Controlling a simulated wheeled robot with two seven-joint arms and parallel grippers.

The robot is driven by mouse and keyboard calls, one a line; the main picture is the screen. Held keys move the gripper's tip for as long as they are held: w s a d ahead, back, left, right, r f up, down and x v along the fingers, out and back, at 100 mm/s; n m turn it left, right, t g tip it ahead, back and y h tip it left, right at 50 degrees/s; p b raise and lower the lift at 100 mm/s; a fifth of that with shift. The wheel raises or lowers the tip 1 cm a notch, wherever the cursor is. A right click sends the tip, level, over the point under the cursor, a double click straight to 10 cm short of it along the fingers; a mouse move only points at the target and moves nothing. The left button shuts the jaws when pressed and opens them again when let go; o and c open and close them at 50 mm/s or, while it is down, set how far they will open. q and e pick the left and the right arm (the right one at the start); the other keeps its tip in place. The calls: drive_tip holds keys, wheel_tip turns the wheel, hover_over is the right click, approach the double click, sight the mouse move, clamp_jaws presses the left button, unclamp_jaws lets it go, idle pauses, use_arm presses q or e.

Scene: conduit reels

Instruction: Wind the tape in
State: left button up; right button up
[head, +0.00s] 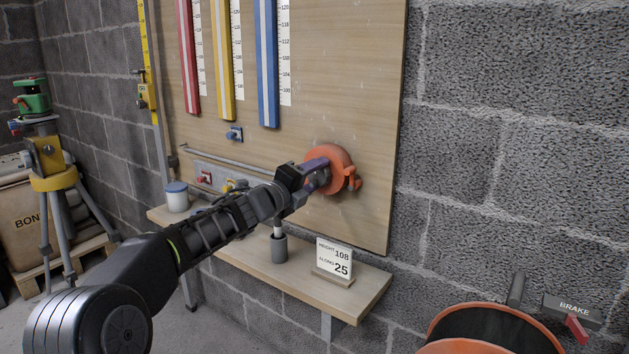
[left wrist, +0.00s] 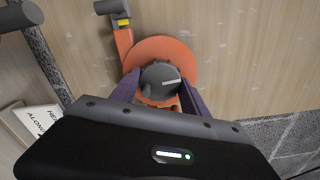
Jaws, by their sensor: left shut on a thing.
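An orange round reel (head: 337,158) is mounted on the wooden board. An orange arm (head: 352,180) sticks out at its right side. My left gripper (head: 318,176) is at the reel's front face. In the left wrist view the orange disc (left wrist: 178,50) lies behind a dark grey round knob (left wrist: 160,82) with a white mark. The purple fingers of my left gripper (left wrist: 160,92) stand on both sides of the knob and are shut on it. A yellow strip with dark marks (head: 147,45) runs down the board's left edge. No tape is clearly visible at the reel. My right gripper is not in view.
A wooden shelf (head: 350,298) juts out below the board, with a sign (head: 334,259) reading height 108, along 25, and a grey cup (head: 278,248). Red, yellow and blue strips (head: 266,60) hang above. An orange-rimmed drum (head: 495,312) and a brake lever (head: 577,328) stand low right.

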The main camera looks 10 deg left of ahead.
use_arm(q)
drive_tip(key=shift+f, duration=0.1)
idle(0.4)
drive_tip(key=o, duration=1.4)
drive_tip(key=shift+c, duration=0.2)
drive_tip(key=v, duration=0.7)
drive_tip(key=shift+s, duration=0.4)
drive_tip(key=shift+a, duration=0.1)
